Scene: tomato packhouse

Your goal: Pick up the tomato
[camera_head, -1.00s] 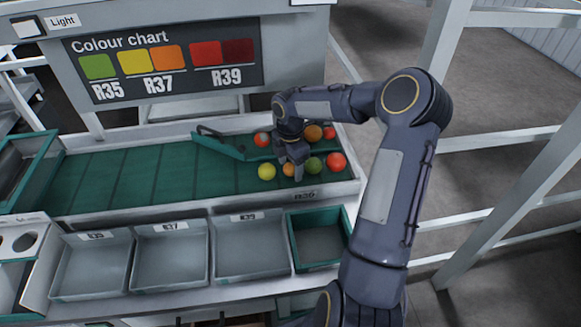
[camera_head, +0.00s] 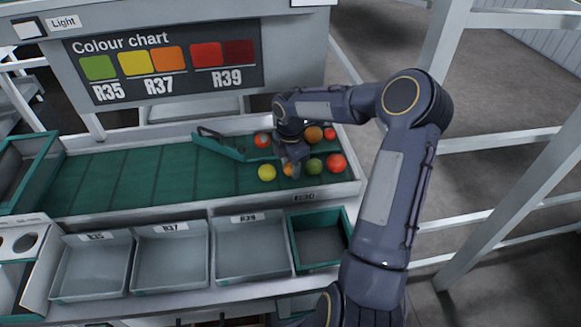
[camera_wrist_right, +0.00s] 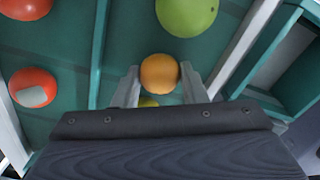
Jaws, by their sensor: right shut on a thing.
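Several tomatoes lie on the green sorting belt. A small orange tomato (camera_head: 288,170) is at its right part, partly hidden by my right gripper (camera_head: 294,168). In the right wrist view this orange tomato (camera_wrist_right: 159,73) sits between the two fingers of the right gripper (camera_wrist_right: 160,82), which is shut on it. A yellow tomato (camera_head: 267,172) is just left of it, a green tomato (camera_head: 314,166) just right, and a red tomato (camera_head: 336,162) further right. Behind are a red tomato (camera_head: 262,140) and a larger orange tomato (camera_head: 313,133). My left gripper is out of view.
A green diverter bar (camera_head: 228,147) crosses the belt (camera_head: 130,175). Grey trays (camera_head: 170,283) and a green-rimmed tray (camera_head: 320,268) stand empty in front. The colour chart panel (camera_head: 165,65) rises behind. The belt's left part is clear.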

